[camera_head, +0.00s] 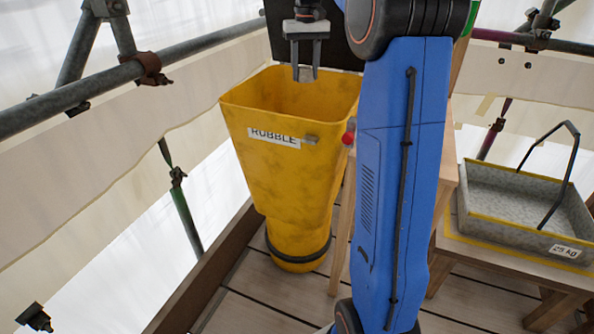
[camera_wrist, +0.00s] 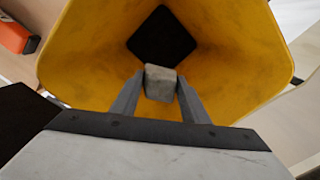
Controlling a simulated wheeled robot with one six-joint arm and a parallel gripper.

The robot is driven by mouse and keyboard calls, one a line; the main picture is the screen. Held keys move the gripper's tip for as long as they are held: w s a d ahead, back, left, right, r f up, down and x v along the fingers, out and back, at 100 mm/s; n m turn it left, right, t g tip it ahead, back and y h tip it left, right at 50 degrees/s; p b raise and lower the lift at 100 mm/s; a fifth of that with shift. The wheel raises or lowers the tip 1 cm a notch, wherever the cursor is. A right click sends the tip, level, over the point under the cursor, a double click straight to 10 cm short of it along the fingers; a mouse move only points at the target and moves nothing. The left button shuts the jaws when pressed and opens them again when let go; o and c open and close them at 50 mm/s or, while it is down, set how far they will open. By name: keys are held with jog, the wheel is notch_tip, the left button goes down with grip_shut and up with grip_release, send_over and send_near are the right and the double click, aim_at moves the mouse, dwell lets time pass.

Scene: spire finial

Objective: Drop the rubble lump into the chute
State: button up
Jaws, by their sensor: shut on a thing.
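The yellow chute (camera_head: 290,180) with a "RUBBLE" label stands on the plank floor left of my blue arm. My gripper (camera_head: 305,75) points down over the chute's open mouth. It is shut on the rubble lump (camera_head: 304,74), a small grey block between the fingertips. In the wrist view the lump (camera_wrist: 160,82) sits between my gripper's (camera_wrist: 160,95) two fingers, with the yellow walls of the chute (camera_wrist: 235,50) around it. The dark opening at the chute's bottom lies behind the lump. My arm hides part of the chute's right side in the head view.
A grey tray (camera_head: 500,195) with a black handle and a "25 kg" label sits on a wooden table (camera_head: 470,250) at the right. Scaffold tubes (camera_head: 100,95) and pale sheeting line the left. An orange object (camera_wrist: 14,36) shows at the wrist view's upper left.

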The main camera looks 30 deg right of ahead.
aim_at(305, 79)
jog(key=shift+f, duration=1.6)
jog(key=o, duration=1.3)
jog(key=shift+r, duration=0.1)
notch_tip(305, 79, up, 17)
jog(key=shift+d+r, duration=0.1)
jog(key=shift+s, duration=0.15)
